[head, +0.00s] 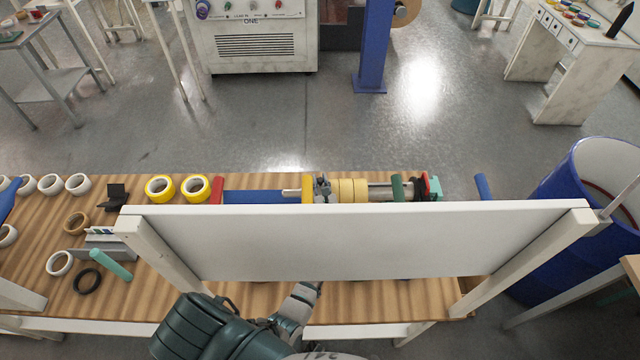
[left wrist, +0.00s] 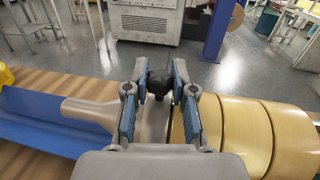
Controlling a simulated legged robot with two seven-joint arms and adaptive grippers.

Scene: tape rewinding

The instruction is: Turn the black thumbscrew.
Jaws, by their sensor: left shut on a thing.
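The black thumbscrew (left wrist: 158,82) stands upright on the grey shaft, in the middle of the left wrist view. My left gripper (left wrist: 161,72) is shut on it, one finger on each side. In the head view my left gripper (head: 322,186) shows just above the top edge of the white board, and the thumbscrew cannot be made out there. Several tan tape rolls (left wrist: 243,135) sit on the shaft right beside the gripper; they also show in the head view (head: 353,190). My right gripper is not in view.
The white board (head: 350,243) stands in front of the shaft and hides part of my left arm. A blue bar (head: 252,197) lies left of the gripper. Loose tape rolls, such as a yellow one (head: 160,187), cover the left table. A blue barrel (head: 590,210) stands right.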

